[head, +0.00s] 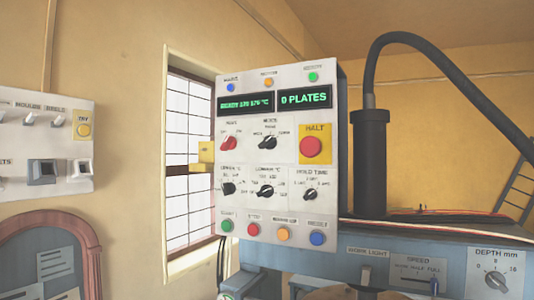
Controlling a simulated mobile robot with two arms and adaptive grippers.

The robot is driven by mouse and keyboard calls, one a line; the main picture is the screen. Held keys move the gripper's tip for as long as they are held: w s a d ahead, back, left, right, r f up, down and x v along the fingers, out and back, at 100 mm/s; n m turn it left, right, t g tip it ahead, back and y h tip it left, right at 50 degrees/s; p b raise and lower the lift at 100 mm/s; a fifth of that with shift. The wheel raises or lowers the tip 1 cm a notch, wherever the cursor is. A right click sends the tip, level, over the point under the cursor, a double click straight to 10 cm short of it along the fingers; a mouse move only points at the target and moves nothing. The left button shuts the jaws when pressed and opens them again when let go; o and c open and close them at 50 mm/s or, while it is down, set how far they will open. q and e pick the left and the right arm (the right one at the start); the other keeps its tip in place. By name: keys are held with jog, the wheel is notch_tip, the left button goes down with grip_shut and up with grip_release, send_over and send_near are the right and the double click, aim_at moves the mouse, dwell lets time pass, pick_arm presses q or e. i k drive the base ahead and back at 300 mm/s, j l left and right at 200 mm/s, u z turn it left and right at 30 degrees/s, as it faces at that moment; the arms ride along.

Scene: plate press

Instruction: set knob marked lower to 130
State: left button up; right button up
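A pale control panel (274,214) stands in the middle of the head view. Its lower knob row has a black left knob (228,188), a black middle knob (265,191) and a smaller black knob (310,195) under "HOLD TIME". The left and middle knobs both have a temperature label and a scale; the lettering is too small to tell for certain which is marked lower, or what value each points to. A green display (246,102) seems to read "READY 170 170 °C". Neither of my grippers is in view.
A red HALT button (311,147) on yellow and a row of coloured buttons (284,234) are close to the knobs. A switch panel (45,140) hangs at left. A thick black hose (371,160) rises at right, above a blue machine body (400,238) with a depth dial (496,280).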

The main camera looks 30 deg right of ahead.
aim_at(266, 191)
jog(key=z, duration=0.85)
jog(key=k+l+u, duration=0.1)
jog(key=k, duration=0.25)
jog(key=l, duration=0.15)
